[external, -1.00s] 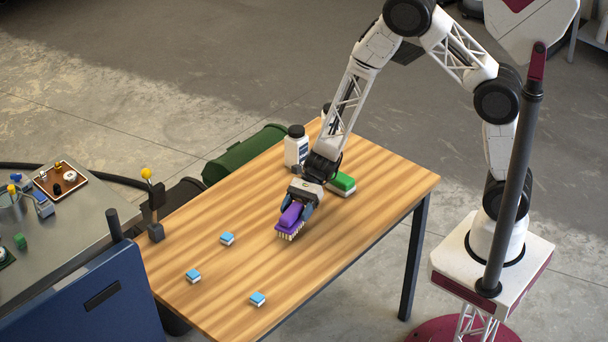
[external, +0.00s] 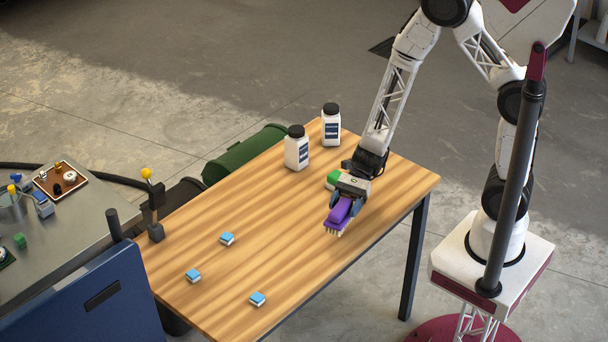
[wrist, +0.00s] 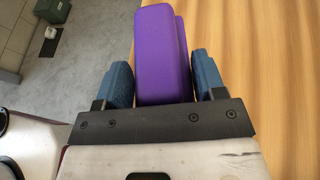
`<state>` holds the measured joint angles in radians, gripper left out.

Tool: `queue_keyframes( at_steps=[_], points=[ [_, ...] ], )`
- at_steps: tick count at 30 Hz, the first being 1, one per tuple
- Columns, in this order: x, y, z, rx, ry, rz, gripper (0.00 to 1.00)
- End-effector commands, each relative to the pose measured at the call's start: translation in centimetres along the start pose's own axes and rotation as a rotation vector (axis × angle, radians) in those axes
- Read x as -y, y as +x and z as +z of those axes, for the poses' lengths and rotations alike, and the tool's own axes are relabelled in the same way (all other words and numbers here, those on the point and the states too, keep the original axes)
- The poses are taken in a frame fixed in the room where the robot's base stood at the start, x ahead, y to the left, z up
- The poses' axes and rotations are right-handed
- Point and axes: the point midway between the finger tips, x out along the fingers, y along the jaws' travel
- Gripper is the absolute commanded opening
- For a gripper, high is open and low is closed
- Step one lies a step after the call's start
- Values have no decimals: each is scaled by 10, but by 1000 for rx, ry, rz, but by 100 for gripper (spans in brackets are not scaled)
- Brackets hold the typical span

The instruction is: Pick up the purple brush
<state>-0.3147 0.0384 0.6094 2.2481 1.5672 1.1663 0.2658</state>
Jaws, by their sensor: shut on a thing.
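The purple brush (external: 341,212) with pale bristles is in my gripper (external: 348,204) over the right part of the wooden table. The brush appears raised above the tabletop, bristles down. In the wrist view the purple brush (wrist: 163,55) sits between the two blue fingers of my gripper (wrist: 164,82). My gripper is shut on it. A green brush (external: 333,179) lies on the table just behind my gripper, partly hidden by it.
Two white bottles with black caps, one (external: 297,150) and another (external: 331,126), stand at the table's back. Several small blue blocks (external: 227,238) lie toward the front left. A yellow-topped lever (external: 147,174) stands at the left edge. The table's (external: 265,210) middle is clear.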

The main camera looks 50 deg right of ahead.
Motion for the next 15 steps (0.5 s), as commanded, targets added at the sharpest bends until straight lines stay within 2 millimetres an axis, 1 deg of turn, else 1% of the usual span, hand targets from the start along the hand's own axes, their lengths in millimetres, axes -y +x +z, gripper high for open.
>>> queue_keyframes(
  at_steps=[1, 6, 15],
  points=[
    [-4, -2, 0, 0, 1, -1, 38],
    [-12, -5, -1, 0, 1, -1, 38],
    [-14, -6, -1, 0, 1, 0, 38]
  ],
)
